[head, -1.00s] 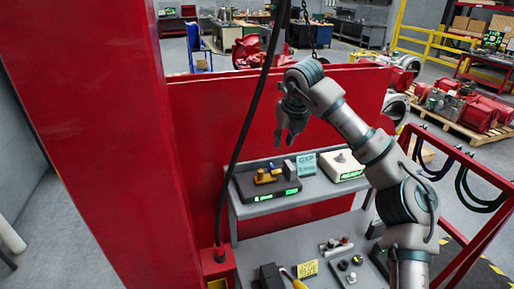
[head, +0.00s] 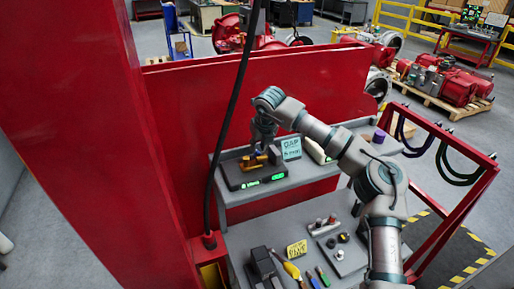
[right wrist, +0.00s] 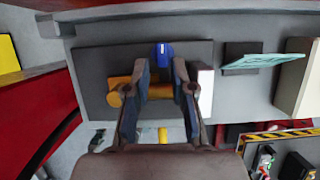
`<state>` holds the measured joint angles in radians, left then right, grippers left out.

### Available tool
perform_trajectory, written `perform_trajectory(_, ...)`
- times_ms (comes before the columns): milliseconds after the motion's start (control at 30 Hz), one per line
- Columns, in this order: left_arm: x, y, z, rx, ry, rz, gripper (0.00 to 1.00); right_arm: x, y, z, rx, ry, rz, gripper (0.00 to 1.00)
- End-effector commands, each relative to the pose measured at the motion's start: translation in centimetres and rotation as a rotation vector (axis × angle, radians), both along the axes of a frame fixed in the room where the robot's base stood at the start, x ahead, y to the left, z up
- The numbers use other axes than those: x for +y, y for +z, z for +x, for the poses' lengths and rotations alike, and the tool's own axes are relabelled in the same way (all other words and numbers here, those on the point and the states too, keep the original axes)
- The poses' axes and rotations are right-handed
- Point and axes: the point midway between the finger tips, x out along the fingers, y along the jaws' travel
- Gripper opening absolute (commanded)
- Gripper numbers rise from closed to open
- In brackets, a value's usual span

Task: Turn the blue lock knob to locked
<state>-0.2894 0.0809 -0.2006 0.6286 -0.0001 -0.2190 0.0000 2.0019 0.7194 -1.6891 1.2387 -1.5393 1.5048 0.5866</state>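The valve actuator box (head: 237,178), dark with green-lit displays, sits on the upper grey shelf. In the right wrist view its dark top (right wrist: 95,78) lies below my gripper. The blue lock knob (right wrist: 165,50) shows at the tips of my right gripper (right wrist: 162,68), closer to the right finger; I cannot tell whether they touch. An orange-yellow part (right wrist: 117,92) of the actuator shows behind and between the fingers. The right gripper's fingers are apart. In the head view this gripper (head: 262,143) is over the box and hides the knob. My left gripper is not in view.
A teal card (head: 291,147) stands right of the box, also in the right wrist view (right wrist: 256,62). A red panel (head: 190,110) rises behind the shelf. A black cable (head: 229,130) hangs at the left. Tools lie on the lower shelf (head: 235,240).

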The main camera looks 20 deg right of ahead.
Motion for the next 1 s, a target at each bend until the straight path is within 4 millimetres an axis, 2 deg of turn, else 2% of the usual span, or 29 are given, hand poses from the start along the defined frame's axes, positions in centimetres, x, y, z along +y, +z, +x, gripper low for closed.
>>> perform_trajectory(200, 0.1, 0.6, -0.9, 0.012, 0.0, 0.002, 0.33, -0.1, -2.4, 1.0, 0.001, -0.001, 0.0, 0.24)
perform_trajectory(533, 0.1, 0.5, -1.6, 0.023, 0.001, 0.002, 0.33, 0.1, -2.8, 1.2, 0.0, 0.0, -0.001, 0.24)
perform_trajectory(567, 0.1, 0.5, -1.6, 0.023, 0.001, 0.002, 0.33, 0.1, -2.8, 1.2, 0.001, 0.0, -0.001, 0.21)
perform_trajectory(633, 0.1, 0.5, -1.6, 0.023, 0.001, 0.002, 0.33, 0.1, -2.8, 1.2, 0.001, 0.0, -0.001, 0.04)
perform_trajectory(667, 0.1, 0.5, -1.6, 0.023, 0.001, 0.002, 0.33, 0.1, -2.8, 1.2, 0.0, 0.0, -0.001, 0.0)
perform_trajectory(1000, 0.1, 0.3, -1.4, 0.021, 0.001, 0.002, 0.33, 0.0, -2.9, 1.2, 0.0, -0.017, 0.001, 0.0)
